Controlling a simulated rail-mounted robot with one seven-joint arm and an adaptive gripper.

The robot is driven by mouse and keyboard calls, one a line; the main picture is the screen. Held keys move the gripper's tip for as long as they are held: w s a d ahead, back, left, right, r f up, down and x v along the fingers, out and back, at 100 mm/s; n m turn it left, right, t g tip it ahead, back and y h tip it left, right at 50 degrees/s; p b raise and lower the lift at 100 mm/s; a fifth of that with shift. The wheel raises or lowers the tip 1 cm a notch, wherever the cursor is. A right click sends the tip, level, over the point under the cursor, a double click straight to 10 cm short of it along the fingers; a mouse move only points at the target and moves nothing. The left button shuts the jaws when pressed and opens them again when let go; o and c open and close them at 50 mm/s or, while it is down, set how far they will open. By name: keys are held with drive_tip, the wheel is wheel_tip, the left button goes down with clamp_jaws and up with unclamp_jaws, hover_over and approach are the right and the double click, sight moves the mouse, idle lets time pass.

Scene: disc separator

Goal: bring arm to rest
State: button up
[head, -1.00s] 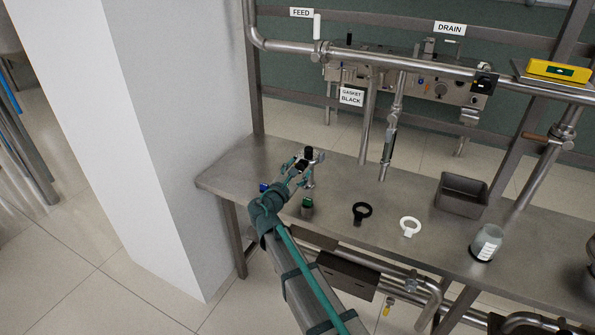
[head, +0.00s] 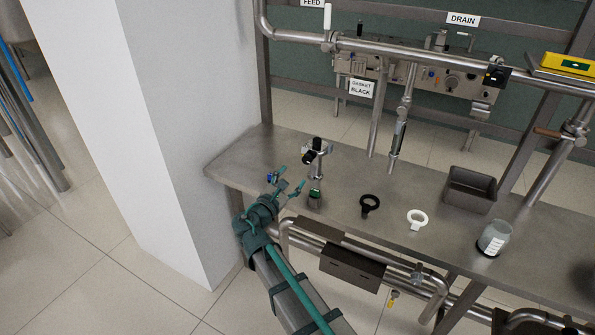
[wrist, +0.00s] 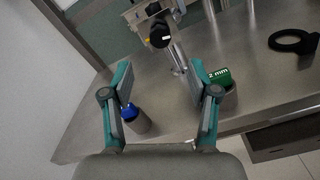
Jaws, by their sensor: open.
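My gripper (head: 287,184) is at the near left edge of the steel table (head: 345,160), its two teal fingers spread with nothing between them. In the wrist view my gripper (wrist: 160,95) is also open and empty. A small blue-topped cylinder (wrist: 135,118) stands beside the left finger, and a green-topped one marked "2 mm" (wrist: 222,80) stands beside the right finger. Beyond the fingertips stands a metal fitting with a black knob (wrist: 160,36), which also shows in the head view (head: 314,148).
To the right are an empty metal bin (head: 470,190) and a jar (head: 493,239). Pipes (head: 400,52) run above the table. A white pillar (head: 190,130) stands at its left.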

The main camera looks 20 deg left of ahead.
drive_tip(key=shift+s+a, duration=0.1)
drive_tip(key=shift+s, duration=0.8)
drive_tip(key=s+d+f+m+g+h, duration=0.1)
drive_tip(key=s+d+f+m+g, duration=0.25)
drive_tip(key=d+f+m, duration=0.55)
drive_tip(key=s+d+f+m+g+h, duration=0.1)
drive_tip(key=s+d+f+m+g, duration=0.15)
drive_tip(key=d+f+g, duration=0.7)
drive_tip(key=s+d+f+m+h, duration=0.1)
drive_tip(key=s+d+f+m, duration=0.4)
drive_tip(key=f, duration=1)
drive_tip(key=s+d+f+m+g+y, duration=0.1)
drive_tip(key=s+d+f+m+g, duration=0.3)
drive_tip(key=s+d, duration=0.4)
drive_tip(key=s+d+f+m+g+y, duration=0.2)
drive_tip(key=s+d+f+m+g, duration=0.2)
drive_tip(key=s+d, duration=0.4)
drive_tip(key=s+d+f+m+g+y, duration=0.1)
drive_tip(key=s+d+f+m+g, duration=0.2)
drive_tip(key=s, duration=1)
drive_tip(key=d+f+m, duration=0.2)
drive_tip(key=d+f, duration=0.2)
drive_tip(key=d, duration=0.1)
drive_tip(key=shift+s+f+g+y, duration=0.35)
drive_tip(key=shift+s+g+y, duration=0.05)
